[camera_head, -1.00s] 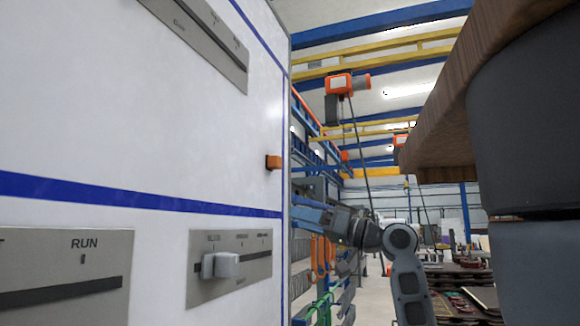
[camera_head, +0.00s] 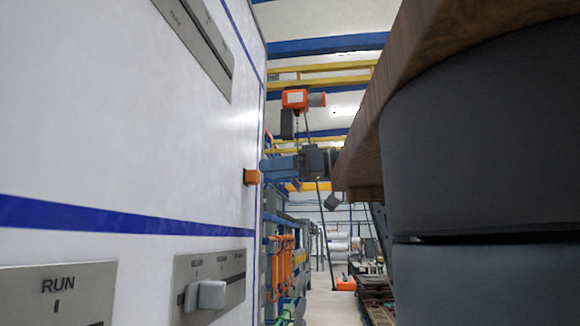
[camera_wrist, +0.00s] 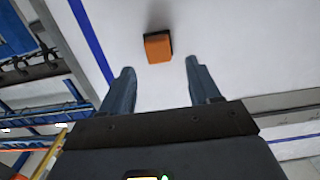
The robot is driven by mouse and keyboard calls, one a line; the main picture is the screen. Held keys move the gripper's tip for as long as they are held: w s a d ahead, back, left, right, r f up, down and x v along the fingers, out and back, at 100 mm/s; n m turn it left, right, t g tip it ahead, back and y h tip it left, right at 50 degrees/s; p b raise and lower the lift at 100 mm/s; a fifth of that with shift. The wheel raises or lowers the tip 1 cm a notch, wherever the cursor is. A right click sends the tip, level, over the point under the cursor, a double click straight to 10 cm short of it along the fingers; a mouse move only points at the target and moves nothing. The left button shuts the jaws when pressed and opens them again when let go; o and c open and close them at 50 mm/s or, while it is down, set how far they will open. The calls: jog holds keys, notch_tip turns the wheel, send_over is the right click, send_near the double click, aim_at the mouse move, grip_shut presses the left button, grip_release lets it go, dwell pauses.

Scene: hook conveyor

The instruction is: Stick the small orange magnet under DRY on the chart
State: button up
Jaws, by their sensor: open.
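The small orange magnet (camera_head: 251,177) is stuck on the white panel near its right edge, above the horizontal blue stripe. It also shows in the wrist view (camera_wrist: 158,47), ahead of my fingertips and roughly between their lines. My gripper (camera_head: 270,168) is just right of the magnet in the head view, its fingers pointing at the panel. In the wrist view my gripper (camera_wrist: 160,70) is open with nothing between its fingers. The lettering DRY is not readable in these frames.
A plate marked RUN (camera_head: 58,292) sits low on the panel, beside a slider plate with a white knob (camera_head: 211,294). Another slider plate (camera_head: 196,38) is at the top. A wooden-edged dark object (camera_head: 480,130) fills the right side. Orange hooks (camera_head: 281,262) hang behind.

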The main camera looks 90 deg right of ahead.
jog(key=shift+w+d+f, duration=0.1)
jog(key=shift+w+d, duration=0.05)
jog(key=shift+w, duration=1.4)
jog(key=c, duration=1)
jog(key=shift+c, duration=0.2)
jog(key=shift+s, duration=0.2)
jog(key=s, duration=0.6)
jog(key=shift+s+a+p, duration=0.3)
jog(key=shift+a+p, duration=0.05)
jog(key=shift+a, duration=0.05)
dwell(0.4)
